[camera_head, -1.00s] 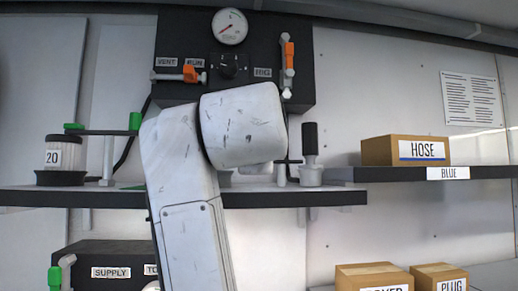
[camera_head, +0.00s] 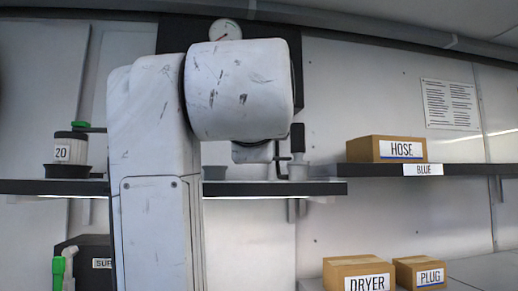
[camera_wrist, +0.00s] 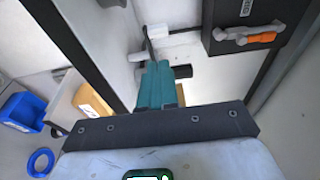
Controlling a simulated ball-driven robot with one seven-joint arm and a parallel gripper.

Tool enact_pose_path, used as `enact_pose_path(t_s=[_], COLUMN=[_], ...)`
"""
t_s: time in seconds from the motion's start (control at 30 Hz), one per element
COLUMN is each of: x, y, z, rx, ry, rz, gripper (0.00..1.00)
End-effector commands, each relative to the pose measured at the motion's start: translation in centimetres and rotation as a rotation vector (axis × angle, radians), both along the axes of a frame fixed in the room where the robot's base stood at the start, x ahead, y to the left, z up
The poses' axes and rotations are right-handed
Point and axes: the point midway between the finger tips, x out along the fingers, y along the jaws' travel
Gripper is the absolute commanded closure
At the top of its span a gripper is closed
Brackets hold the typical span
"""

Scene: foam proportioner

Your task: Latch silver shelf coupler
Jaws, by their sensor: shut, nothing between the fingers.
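The silver shelf coupler (camera_head: 298,171) stands on the dark shelf (camera_head: 330,187) in the head view, with an upright black handle (camera_head: 297,140). My arm covers the shelf to the left of it. My gripper (camera_wrist: 157,68) shows in the wrist view as teal fingers closed together with nothing between them. A short dark cylinder (camera_wrist: 183,71) shows just to the right of the fingertips; I cannot tell whether it is the coupler's handle or whether they touch. My gripper is hidden behind my arm in the head view.
A black panel (camera_wrist: 245,30) with an orange-tipped lever (camera_wrist: 258,38) is at the upper right of the wrist view. The HOSE box (camera_head: 388,149) stands on the right shelf. DRYER (camera_head: 358,273) and PLUG (camera_head: 419,271) boxes sit lower. A canister marked 20 (camera_head: 68,153) stands at left.

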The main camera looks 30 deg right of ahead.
Motion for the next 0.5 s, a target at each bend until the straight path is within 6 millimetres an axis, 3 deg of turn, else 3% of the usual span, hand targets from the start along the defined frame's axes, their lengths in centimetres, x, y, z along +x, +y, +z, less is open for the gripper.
enact_pose_path(t_s=[0.2,0.5], x=[-2.2,-2.9], y=[2.0,2.4], z=[-0.1,0.0], rx=[0.000,0.001], ry=[-0.001,0.000], rz=[0.002,-0.001], gripper=[1.00,1.00])
